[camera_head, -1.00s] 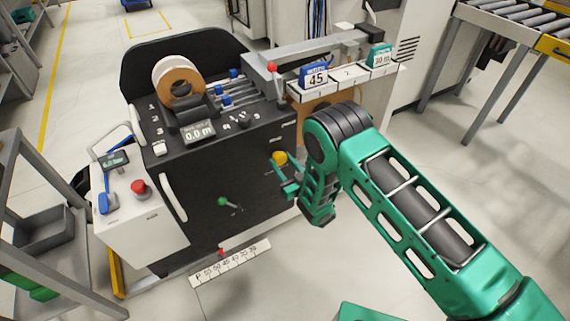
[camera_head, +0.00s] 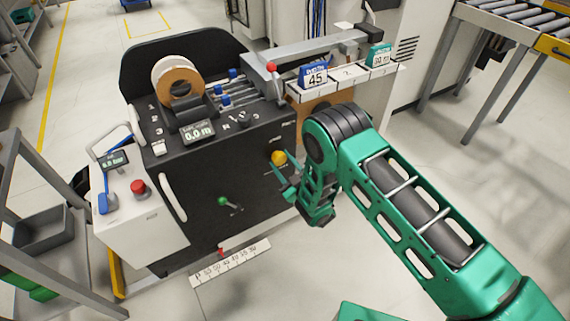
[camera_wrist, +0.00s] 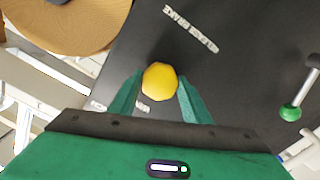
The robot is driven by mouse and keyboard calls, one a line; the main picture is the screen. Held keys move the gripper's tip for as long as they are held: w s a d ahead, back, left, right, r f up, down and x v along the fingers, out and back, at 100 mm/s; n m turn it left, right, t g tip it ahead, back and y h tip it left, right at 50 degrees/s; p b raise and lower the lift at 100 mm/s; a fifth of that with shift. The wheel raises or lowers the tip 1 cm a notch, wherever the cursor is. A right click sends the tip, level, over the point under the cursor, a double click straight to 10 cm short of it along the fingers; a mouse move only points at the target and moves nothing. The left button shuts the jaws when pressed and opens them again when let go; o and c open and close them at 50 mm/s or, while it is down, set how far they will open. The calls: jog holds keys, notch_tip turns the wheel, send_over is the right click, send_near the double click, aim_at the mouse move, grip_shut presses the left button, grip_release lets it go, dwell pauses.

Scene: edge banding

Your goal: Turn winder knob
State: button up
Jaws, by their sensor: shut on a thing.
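A round yellow knob (camera_head: 278,158) sits on the dark front face of the winding machine (camera_head: 195,200), near its right side. My gripper (camera_head: 287,176) reaches it from the front right. In the wrist view the yellow knob (camera_wrist: 160,82) lies between the two green fingertips (camera_wrist: 160,92), which are shut on it. The sides of the knob against the fingers are partly hidden. A black selector knob (camera_head: 243,119) with letters around it is on the machine's top panel. No label in view clearly names the winder knob.
A green-tipped lever (camera_head: 223,201) is on the front face at lower left. A red-topped lever (camera_head: 272,68), a roll of banding (camera_head: 180,82) and a 0.0 m display (camera_head: 198,132) are above. A white control box (camera_head: 140,215) stands at left.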

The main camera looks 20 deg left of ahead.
jog(key=shift+r+n, duration=0.1)
jog(key=shift+n, duration=0.7)
jog(key=shift+a, duration=0.1)
jog(key=o, duration=1)
jog(key=shift+o, duration=0.2)
jog(key=shift+s+d, duration=0.15)
jog(key=shift+d, duration=0.1)
jog(key=v, duration=1)
jog(key=shift+d, duration=0.1)
